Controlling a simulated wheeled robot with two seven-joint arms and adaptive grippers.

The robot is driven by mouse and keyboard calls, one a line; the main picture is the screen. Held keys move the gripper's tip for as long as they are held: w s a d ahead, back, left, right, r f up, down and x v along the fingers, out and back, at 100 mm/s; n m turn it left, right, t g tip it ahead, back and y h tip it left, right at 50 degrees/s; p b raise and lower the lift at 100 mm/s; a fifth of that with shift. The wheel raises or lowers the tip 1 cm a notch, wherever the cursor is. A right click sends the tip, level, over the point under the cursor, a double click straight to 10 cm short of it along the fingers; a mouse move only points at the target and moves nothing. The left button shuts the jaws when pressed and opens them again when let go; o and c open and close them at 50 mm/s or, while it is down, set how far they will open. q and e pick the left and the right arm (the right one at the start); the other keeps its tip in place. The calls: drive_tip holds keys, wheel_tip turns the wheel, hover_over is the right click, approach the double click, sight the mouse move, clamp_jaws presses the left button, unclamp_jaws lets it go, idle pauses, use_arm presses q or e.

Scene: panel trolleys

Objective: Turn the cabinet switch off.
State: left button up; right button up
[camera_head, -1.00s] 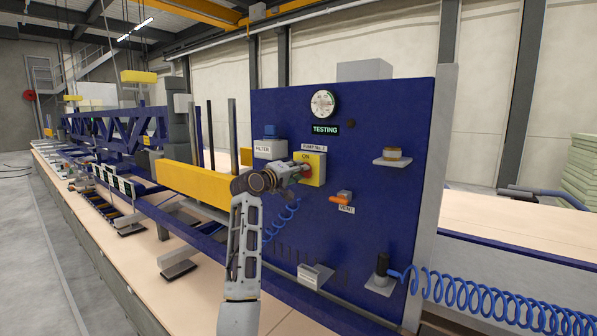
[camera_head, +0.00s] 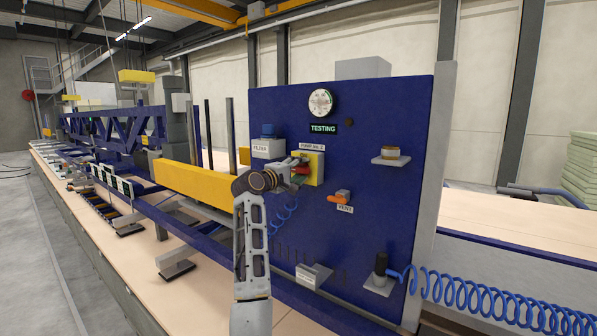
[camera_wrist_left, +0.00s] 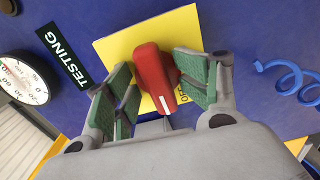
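The red switch knob (camera_wrist_left: 155,75) sits on a yellow plate (camera_wrist_left: 112,45) on the blue cabinet panel (camera_head: 375,255). Its white mark points toward the bottom of the left wrist view, beside partly hidden black lettering. My left gripper (camera_wrist_left: 158,82) is open, with green pads on both sides of the knob. The right-hand pad is close against it or touching. Yellow shows between the left-hand pads and the knob. In the head view the left gripper (camera_head: 301,166) covers part of the yellow plate (camera_head: 317,166). My right gripper is not in view.
Above the switch are a TESTING sign (camera_head: 323,128) and a round gauge (camera_head: 320,103). A filter unit (camera_head: 268,148) is close on the left. An orange vent handle (camera_head: 338,198) is below right. A blue coiled hose (camera_head: 465,293) runs off to the right.

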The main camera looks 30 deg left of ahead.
use_arm(q)
drive_tip(key=shift+d+r, duration=0.1)
drive_tip(key=shift+s, duration=1.05)
drive_tip(key=shift+s+a, duration=0.2)
drive_tip(key=shift+s, duration=1.1)
drive_tip(key=shift+s+a, duration=0.2)
drive_tip(key=shift+s, duration=1.05)
